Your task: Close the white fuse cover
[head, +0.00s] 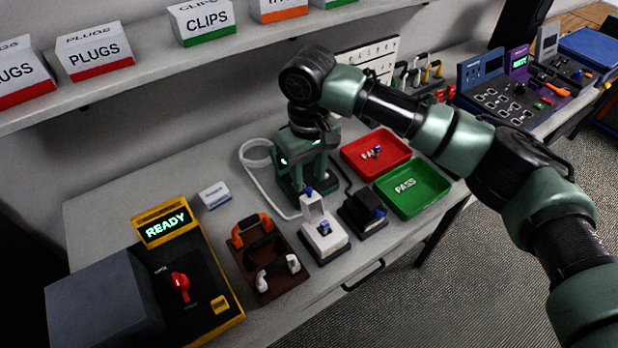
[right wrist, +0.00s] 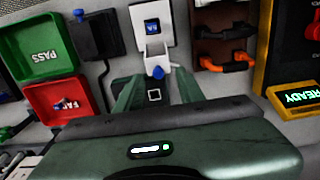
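The white fuse box (head: 325,247) sits on the bench with a blue piece (head: 324,228) showing inside it. Its white cover (head: 311,208) stands raised at the box's back edge, with a blue knob (head: 309,191) at its top. The box (right wrist: 152,12), the cover (right wrist: 156,52) and the knob (right wrist: 158,72) also show in the right wrist view. My right gripper (head: 305,185) is behind the cover, fingers pointing down. Its fingers (right wrist: 157,83) are apart, with the knob just beyond and between their tips; contact is not clear. My left gripper is not in view.
A black box (head: 362,214) with a blue knob stands right of the fuse box. Red (head: 376,152) and green (head: 411,188) trays lie farther right. A white cable (head: 254,172) loops behind.

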